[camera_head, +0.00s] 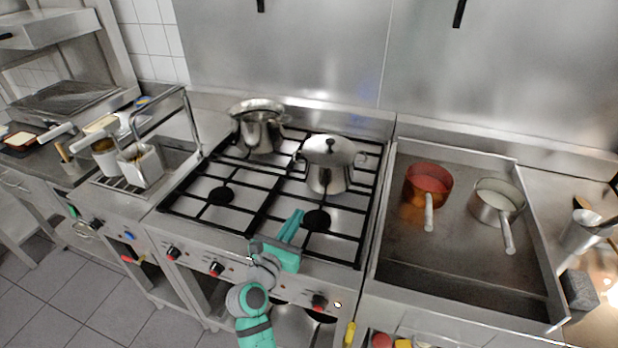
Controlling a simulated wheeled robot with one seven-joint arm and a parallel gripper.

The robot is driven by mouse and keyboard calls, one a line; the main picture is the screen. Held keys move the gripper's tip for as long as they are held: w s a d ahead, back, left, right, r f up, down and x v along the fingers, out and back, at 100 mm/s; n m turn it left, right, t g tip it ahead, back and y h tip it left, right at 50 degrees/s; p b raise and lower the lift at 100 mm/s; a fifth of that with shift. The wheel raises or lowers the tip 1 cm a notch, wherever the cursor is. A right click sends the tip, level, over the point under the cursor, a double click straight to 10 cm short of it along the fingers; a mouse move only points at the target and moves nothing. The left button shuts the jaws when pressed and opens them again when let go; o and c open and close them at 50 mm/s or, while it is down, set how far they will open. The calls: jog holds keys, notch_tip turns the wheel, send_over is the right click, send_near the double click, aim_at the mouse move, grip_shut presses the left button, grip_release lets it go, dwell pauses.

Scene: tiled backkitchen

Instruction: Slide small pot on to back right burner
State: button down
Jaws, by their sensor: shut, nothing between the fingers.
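A lidded steel pot (328,178) with a black lid knob stands upright on the right half of the black-grated stove (223,170), toward the back. A taller steel pot (258,135) stands on the back left. The back right burner is not visible; the lidded pot hides part of that area. The front right burner (316,220) and front left burner (221,195) are bare. My gripper (298,219) is shut and empty over the front of the stove, in front of the lidded pot and apart from it.
A steel pan tray (400,255) at right holds a red saucepan (428,183) and a steel saucepan (495,203), handles toward the front. A fryer with baskets (140,165) is left of the stove. A steel back wall (290,50) rises behind. Control knobs line the stove front.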

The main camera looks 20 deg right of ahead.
aim_at(319, 179)
jog(key=shift+w+d, duration=0.3)
jog(key=shift+w, duration=0.3)
jog(key=x, duration=1.3)
jog(key=shift+w, duration=0.15)
